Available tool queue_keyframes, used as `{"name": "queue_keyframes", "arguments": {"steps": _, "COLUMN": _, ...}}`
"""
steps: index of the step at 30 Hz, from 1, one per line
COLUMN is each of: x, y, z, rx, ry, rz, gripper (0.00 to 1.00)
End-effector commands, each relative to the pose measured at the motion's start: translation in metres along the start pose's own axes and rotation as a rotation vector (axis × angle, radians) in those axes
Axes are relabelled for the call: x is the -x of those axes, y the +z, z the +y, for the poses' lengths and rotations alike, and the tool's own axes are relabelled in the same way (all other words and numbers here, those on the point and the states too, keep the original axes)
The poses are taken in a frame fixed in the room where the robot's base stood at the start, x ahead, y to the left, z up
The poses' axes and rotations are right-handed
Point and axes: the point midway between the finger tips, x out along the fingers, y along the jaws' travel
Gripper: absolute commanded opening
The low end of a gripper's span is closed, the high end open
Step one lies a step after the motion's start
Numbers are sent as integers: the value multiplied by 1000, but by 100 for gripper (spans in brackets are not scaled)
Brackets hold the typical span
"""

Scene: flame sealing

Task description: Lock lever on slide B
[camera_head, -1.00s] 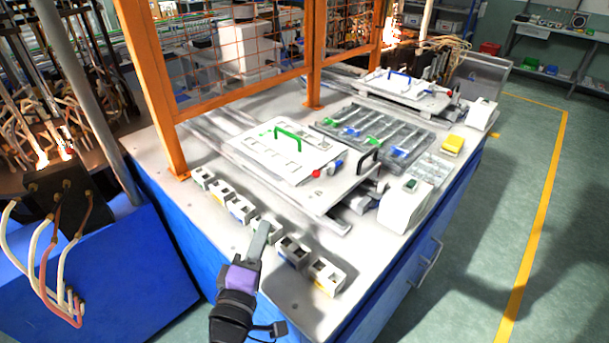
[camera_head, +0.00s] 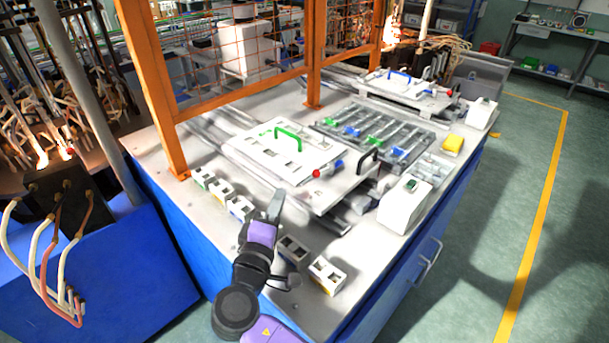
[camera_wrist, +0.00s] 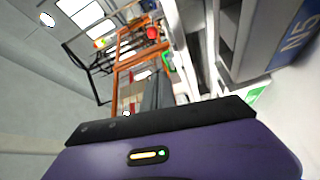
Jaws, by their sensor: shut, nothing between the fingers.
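The near slide (camera_head: 262,150) carries a white plate with a green handle (camera_head: 288,134) and a lever with a red knob (camera_head: 316,173) at its front right corner. The far slide (camera_head: 395,87) has a blue handle and its own red knob (camera_head: 449,92). I cannot read which slide is B. My gripper (camera_head: 277,196) is shut and empty, in front of and to the left of the near red knob, apart from it.
Several small white blocks line the table's front edge, including one (camera_head: 327,275) right of my arm. A black handle (camera_head: 368,161) and a white box with a green button (camera_head: 405,204) stand right of the near slide. Orange posts (camera_head: 155,90) rise behind.

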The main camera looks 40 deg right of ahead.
Motion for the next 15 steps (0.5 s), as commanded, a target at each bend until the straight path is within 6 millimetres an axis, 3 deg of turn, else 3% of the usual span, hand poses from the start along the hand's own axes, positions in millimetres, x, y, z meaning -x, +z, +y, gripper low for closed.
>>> {"name": "queue_keyframes", "arguments": {"steps": 15, "x": -100, "y": 0, "z": 0, "rx": 0, "ry": 1, "rz": -3, "gripper": 0}}
